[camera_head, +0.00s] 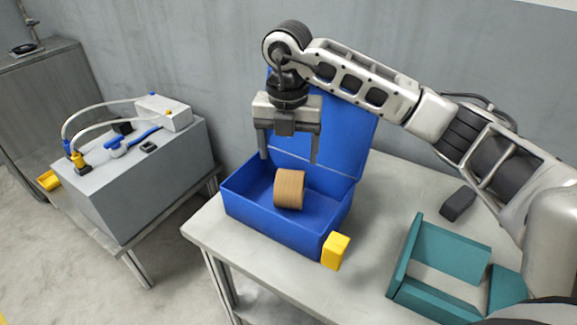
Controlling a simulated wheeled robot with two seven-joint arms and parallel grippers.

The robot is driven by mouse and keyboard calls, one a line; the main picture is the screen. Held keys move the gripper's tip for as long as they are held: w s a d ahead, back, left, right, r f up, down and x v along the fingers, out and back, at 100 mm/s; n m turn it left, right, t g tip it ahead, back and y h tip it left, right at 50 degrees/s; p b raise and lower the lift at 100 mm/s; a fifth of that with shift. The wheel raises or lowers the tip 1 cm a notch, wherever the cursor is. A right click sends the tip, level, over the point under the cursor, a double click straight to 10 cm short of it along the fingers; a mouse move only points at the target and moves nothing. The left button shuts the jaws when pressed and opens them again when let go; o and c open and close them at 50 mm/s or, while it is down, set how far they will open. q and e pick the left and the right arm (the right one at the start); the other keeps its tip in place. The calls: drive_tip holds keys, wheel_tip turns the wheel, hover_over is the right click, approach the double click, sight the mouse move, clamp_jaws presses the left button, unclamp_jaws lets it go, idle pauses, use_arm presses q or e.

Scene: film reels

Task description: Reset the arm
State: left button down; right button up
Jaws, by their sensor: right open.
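My right arm reaches in from the right, and its gripper (288,150) points down above the open blue box (260,222). The two fingers are spread apart with nothing between them. A tan, wood-coloured reel (290,188) lies on its side inside the blue box, below the gripper and apart from it. The box's lid stands up at the back, partly hidden by the gripper and arm. My left gripper does not show.
A yellow block (335,250) is at the box's front right corner. A teal open frame (442,253) and a dark block (457,204) lie on the table (270,270) to the right. A grey box with hoses (150,180) stands on another table at left.

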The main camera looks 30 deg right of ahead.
sight(288, 186)
drive_tip(key=shift+r, duration=0.65)
wheel_tip(288, 186, down, 12)
drive_tip(key=shift+w+d+f, duration=0.1)
drive_tip(key=shift+f, duration=0.15)
wheel_tip(288, 186, up, 3)
drive_tip(key=shift+r, duration=0.45)
